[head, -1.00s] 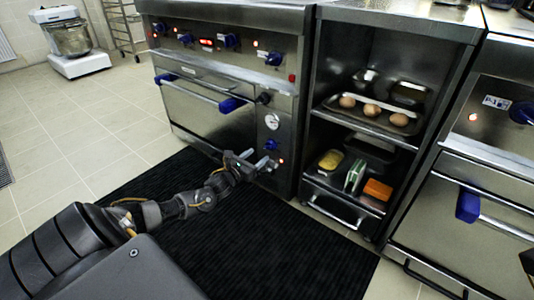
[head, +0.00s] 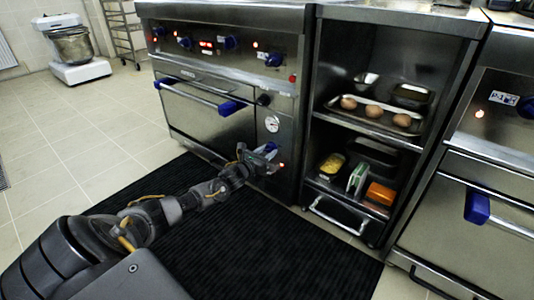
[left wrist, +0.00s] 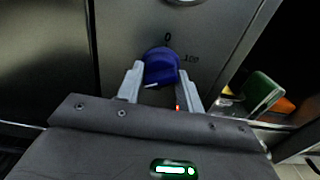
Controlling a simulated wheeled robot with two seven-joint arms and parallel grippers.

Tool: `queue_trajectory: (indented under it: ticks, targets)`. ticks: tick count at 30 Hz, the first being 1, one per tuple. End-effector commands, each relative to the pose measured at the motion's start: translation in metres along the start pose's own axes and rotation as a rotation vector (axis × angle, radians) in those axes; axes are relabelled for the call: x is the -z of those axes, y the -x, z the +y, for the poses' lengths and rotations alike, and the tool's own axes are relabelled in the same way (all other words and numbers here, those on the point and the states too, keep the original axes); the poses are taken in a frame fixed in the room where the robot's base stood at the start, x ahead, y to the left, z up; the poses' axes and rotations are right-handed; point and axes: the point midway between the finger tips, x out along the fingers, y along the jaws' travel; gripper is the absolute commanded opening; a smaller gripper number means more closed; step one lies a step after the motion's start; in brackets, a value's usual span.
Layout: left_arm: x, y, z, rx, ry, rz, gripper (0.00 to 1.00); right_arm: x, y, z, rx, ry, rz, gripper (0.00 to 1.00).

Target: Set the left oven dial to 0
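The left oven's blue dial (head: 270,147) is low on the oven's narrow right-hand panel. In the left wrist view the dial (left wrist: 161,62) sits between my two fingertips, with a "0" mark just above it and another marking to its right. A short white mark shows at the dial's lower left edge, away from the 0. My left gripper (head: 262,155) is at the panel. In the left wrist view its fingers (left wrist: 161,72) are apart, one on each side of the dial, and I see no clear grip on it. My right gripper is not in view.
The left oven (head: 210,115) has more blue knobs along its top and a door handle (head: 195,97). An open shelf unit (head: 350,170) with trays and food stands right of it. A second oven (head: 480,200) is at far right. A black mat (head: 240,240) covers the floor.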

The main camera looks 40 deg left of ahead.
Motion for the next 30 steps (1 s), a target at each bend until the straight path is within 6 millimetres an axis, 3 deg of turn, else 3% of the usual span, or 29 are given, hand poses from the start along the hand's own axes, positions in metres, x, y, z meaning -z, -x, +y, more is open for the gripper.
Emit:
queue_trajectory:
  ticks: [1,4,17,30]
  targets:
    - [0.000,0.000,0.000,0.000,0.000,0.000,0.27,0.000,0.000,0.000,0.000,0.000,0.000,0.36]
    - [0.000,0.000,0.000,0.000,0.000,0.000,0.14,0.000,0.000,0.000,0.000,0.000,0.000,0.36]
    - [-0.002,0.000,0.000,0.000,0.106,0.001,0.14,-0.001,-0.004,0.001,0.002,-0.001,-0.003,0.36]
    - [-0.003,0.000,-0.001,-0.001,0.494,0.001,0.14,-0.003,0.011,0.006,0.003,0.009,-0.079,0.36]
